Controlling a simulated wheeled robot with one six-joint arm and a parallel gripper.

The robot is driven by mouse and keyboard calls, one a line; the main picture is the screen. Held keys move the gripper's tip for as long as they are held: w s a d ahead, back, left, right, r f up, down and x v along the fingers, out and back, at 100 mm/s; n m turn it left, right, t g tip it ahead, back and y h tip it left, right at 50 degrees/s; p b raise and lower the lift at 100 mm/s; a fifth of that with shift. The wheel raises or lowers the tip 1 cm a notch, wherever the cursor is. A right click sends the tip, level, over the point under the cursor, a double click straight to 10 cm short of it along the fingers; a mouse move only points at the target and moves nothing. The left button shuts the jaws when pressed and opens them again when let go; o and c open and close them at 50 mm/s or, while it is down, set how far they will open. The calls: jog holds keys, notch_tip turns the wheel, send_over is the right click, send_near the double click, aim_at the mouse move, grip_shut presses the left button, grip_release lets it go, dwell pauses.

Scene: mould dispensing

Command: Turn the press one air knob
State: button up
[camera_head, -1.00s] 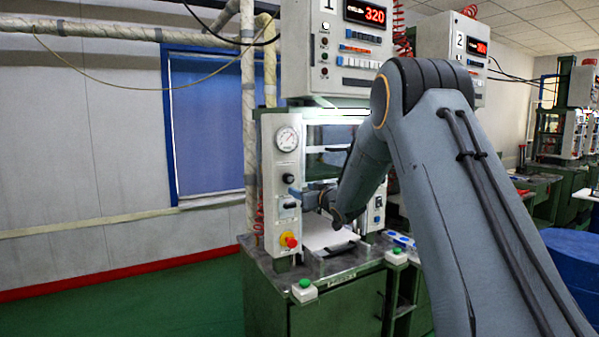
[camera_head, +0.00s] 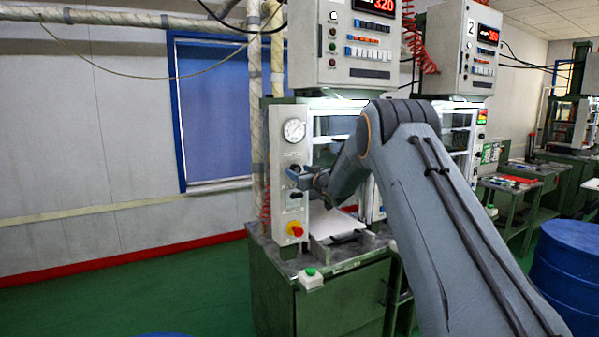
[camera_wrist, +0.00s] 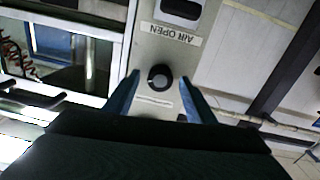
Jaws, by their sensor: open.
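The black round air knob (camera_wrist: 160,77) sits on the light panel of press one in the wrist view, near a label reading AIR OPEN, which appears upside down. My gripper (camera_wrist: 160,80) is open, with one blue finger on each side of the knob. Gaps show between the knob and both fingers in this view; I cannot tell how deep the fingers reach. In the head view my gripper (camera_head: 299,177) is at the front panel of press one (camera_head: 291,207), below the round gauge (camera_head: 294,130). My gripper partly hides the knob area there.
A red and yellow button (camera_head: 295,229) is lower on the panel. A green button box (camera_head: 311,279) stands on the bench's front edge. The control box marked 1 (camera_head: 351,45) hangs above. A second press stands to the right, and a blue drum (camera_head: 570,270) at lower right.

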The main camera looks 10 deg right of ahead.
jog(key=c, duration=1)
jog(key=shift+c, duration=0.2)
jog(key=shift+f+b, duration=0.1)
jog(key=shift+b, duration=0.45)
jog(key=n+b, duration=0.3)
jog(key=b, duration=0.2)
jog(key=shift+f+n, duration=0.15)
jog(key=shift+n, duration=0.25)
jog(key=n+b, duration=0.4)
jog(key=b, duration=0.1)
jog(key=shift+b, duration=0.3)
jog(key=shift+r+n+b, duration=0.2)
jog(key=shift+n+b, duration=0.25)
jog(key=shift+n, duration=0.05)
